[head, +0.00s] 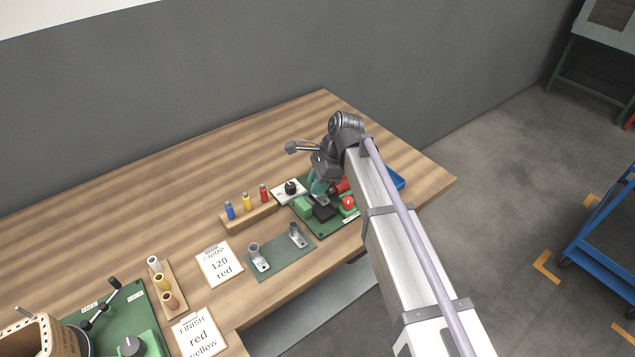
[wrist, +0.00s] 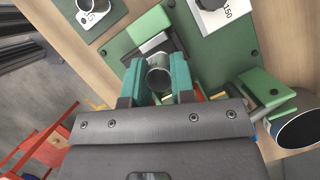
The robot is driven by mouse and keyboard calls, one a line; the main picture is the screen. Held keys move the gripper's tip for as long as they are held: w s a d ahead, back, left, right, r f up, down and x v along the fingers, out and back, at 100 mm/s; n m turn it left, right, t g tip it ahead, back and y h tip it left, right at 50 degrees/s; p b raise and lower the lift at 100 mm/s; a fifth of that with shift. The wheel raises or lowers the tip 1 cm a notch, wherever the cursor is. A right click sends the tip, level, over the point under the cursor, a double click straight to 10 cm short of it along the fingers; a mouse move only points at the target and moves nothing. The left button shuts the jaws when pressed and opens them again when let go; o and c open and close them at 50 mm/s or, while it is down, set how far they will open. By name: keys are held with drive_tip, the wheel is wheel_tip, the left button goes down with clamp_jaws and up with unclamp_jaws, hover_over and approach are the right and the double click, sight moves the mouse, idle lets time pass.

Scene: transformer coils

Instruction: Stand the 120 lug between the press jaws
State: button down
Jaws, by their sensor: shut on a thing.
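My gripper (head: 318,188) is over the press on its green baseplate (head: 330,230). In the wrist view its two teal fingers (wrist: 160,82) are shut on a grey metal lug (wrist: 158,78), with the open round barrel facing the camera. Its size mark is not readable, so I cannot confirm that it is the 120 lug. The press shows a green block with a dark and silver jaw part (wrist: 150,42), close beside the lug. The lug's lower end is hidden, so I cannot tell whether it touches the press.
Two other lugs stand on a green mat (head: 280,264), left of the press. A card (head: 219,264) reads "120 red". A wooden rack (head: 249,219) holds blue, yellow and red pieces. A dial plate (head: 289,192) and red button (head: 348,203) flank the press. A blue tray (head: 398,180) is right.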

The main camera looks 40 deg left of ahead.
drive_tip(key=shift+f, duration=0.15)
drive_tip(key=shift+f+b, duration=0.45)
drive_tip(key=shift+b, duration=0.15)
drive_tip(key=shift+f+b, duration=0.6)
drive_tip(key=shift+r, duration=0.1)
drive_tip(key=shift+r+p, duration=1.4)
drive_tip(key=shift+p, duration=0.05)
drive_tip(key=shift+f, duration=0.3)
